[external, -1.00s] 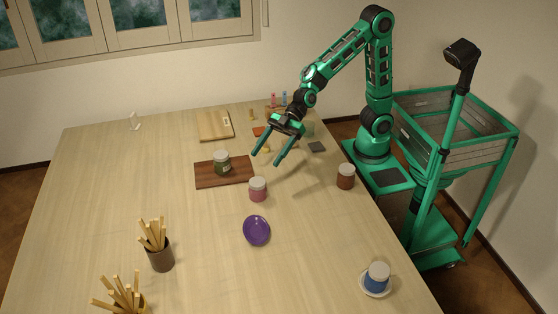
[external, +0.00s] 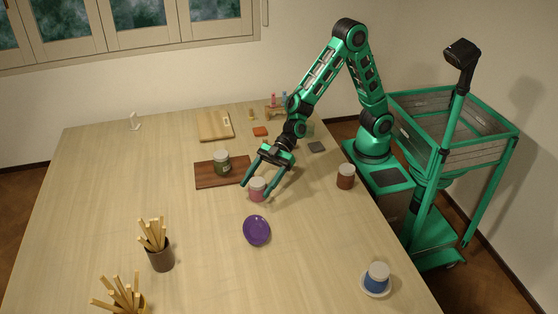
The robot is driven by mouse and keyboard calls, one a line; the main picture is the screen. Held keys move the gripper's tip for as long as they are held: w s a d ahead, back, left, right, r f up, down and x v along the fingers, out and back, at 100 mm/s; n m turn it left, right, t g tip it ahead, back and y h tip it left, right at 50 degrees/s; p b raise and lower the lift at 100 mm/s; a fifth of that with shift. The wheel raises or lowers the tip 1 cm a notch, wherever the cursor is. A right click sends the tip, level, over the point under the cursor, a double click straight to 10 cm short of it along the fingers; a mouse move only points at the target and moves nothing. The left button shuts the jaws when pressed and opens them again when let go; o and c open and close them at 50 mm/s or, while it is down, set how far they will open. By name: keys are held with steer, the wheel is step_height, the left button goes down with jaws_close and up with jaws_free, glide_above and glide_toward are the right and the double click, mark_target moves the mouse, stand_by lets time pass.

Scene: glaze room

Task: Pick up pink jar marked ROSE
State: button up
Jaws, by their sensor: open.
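The pink jar (external: 257,194) with a pale lid stands upright on the table, just right of a dark wooden board. Any ROSE lettering is too small to read. My gripper (external: 257,194) is open, with its two fingers reaching down on either side of the jar in this view. The fingertips show left and right of the jar. I cannot tell whether either finger touches it.
A green jar (external: 222,168) stands on the dark board (external: 206,181), close to the left finger. A brown jar (external: 345,182) stands to the right. A purple bowl (external: 257,231) lies in front. A blue jar (external: 378,272) sits on a white saucer.

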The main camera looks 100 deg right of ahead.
mark_target(252, 192)
steer(key=shift+x, duration=2)
steer(key=shift+c, duration=0.6)
steer(key=c, duration=1.1)
